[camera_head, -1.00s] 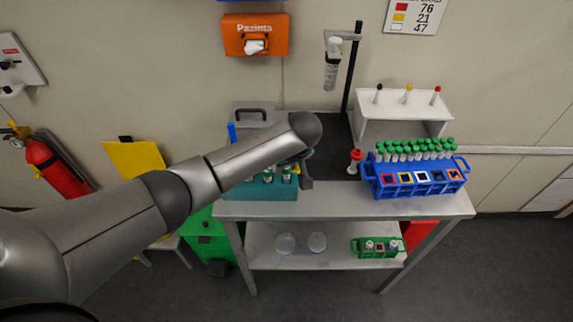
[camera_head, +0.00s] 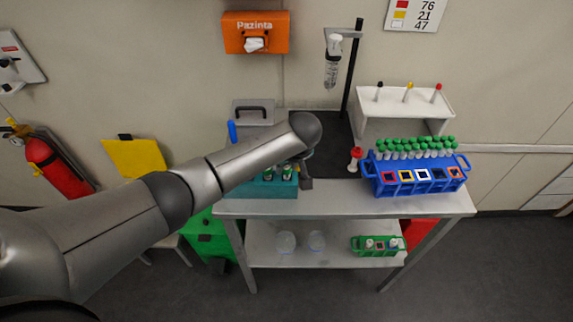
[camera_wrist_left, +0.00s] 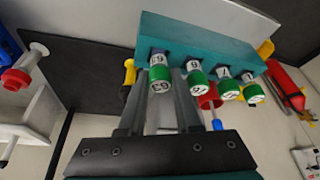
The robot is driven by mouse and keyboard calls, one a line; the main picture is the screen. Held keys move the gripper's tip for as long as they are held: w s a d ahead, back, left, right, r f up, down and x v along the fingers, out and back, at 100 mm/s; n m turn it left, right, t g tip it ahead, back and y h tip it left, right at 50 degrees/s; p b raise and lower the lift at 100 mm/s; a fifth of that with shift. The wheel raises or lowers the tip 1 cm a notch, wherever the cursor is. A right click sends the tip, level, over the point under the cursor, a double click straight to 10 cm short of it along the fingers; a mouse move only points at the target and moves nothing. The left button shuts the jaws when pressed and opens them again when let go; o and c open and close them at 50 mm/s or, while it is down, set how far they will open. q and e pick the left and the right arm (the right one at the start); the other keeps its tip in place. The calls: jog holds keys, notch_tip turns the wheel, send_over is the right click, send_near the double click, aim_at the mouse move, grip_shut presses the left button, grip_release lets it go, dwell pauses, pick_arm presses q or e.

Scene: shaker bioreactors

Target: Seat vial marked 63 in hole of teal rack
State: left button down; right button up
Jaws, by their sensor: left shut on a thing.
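The teal rack (camera_head: 262,190) stands at the left end of the table, partly hidden by my left arm in the head view. In the left wrist view the teal rack (camera_wrist_left: 205,45) spans the top, with several green-capped vials in a row along it. The vial whose cap seems to read 63 (camera_wrist_left: 160,80) is between the fingers of my left gripper (camera_wrist_left: 163,98), which is shut on it. Its far end meets the rack's face; how deep it sits cannot be told. In the head view my left gripper (camera_head: 306,180) is mostly hidden behind my wrist. My right gripper is out of view.
A blue rack (camera_head: 415,180) with several green-capped vials stands at the right of the table (camera_head: 335,207). A red-capped item (camera_head: 355,158), a stand (camera_head: 351,70) and a white shelf (camera_head: 405,103) are behind. Neighbouring vials (camera_wrist_left: 197,80) are close beside my fingers.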

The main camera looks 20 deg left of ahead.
pick_arm(q)
jog(key=shift+f, duration=0.15)
jog(key=c, duration=0.5)
grip_release()
jog(key=p+v, duration=0.1)
jog(key=v, duration=1.4)
jog(key=shift+s+d, duration=0.1)
